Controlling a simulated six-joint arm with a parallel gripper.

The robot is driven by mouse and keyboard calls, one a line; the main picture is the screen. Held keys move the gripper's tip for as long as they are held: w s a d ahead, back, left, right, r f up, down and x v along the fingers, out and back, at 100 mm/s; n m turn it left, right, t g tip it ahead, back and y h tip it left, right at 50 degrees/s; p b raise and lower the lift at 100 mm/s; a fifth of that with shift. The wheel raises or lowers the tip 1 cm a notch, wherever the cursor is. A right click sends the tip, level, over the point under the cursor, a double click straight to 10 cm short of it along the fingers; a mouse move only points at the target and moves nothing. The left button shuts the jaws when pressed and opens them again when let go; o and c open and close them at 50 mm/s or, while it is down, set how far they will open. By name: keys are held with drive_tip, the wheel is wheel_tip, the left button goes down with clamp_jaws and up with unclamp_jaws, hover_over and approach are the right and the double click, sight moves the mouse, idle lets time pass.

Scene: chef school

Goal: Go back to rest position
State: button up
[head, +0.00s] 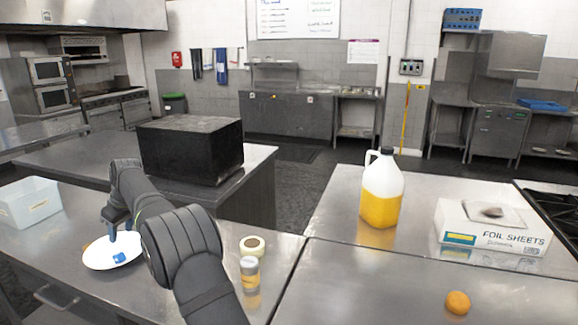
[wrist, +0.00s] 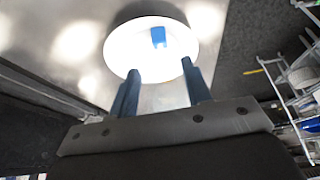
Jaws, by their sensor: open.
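My gripper (head: 121,228) is above the white plate (head: 98,262) on the left counter in the head view. In the wrist view its two blue fingers (wrist: 160,70) are spread apart with nothing between them. The plate (wrist: 125,50) lies beyond the fingertips there. A small blue item (head: 119,258) rests on the plate, and it also shows in the wrist view (wrist: 158,37), apart from the fingers. A bit of orange shows at the plate's left edge in the head view; what it is cannot be told.
A pale bin (head: 28,203) stands left of the plate. A black box (head: 190,150) sits behind my arm. A tape roll (head: 252,246) and a small jar (head: 250,268) are right of my arm. Farther right are a yellow-filled jug (head: 381,195), a foil box (head: 490,238) and an orange (head: 458,303).

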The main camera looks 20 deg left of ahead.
sight(120, 254)
drive_tip(key=x, duration=0.9)
drive_tip(key=shift+f, duration=0.4)
drive_tip(key=shift+r, duration=0.35)
drive_tip(key=shift+d+r, duration=0.1)
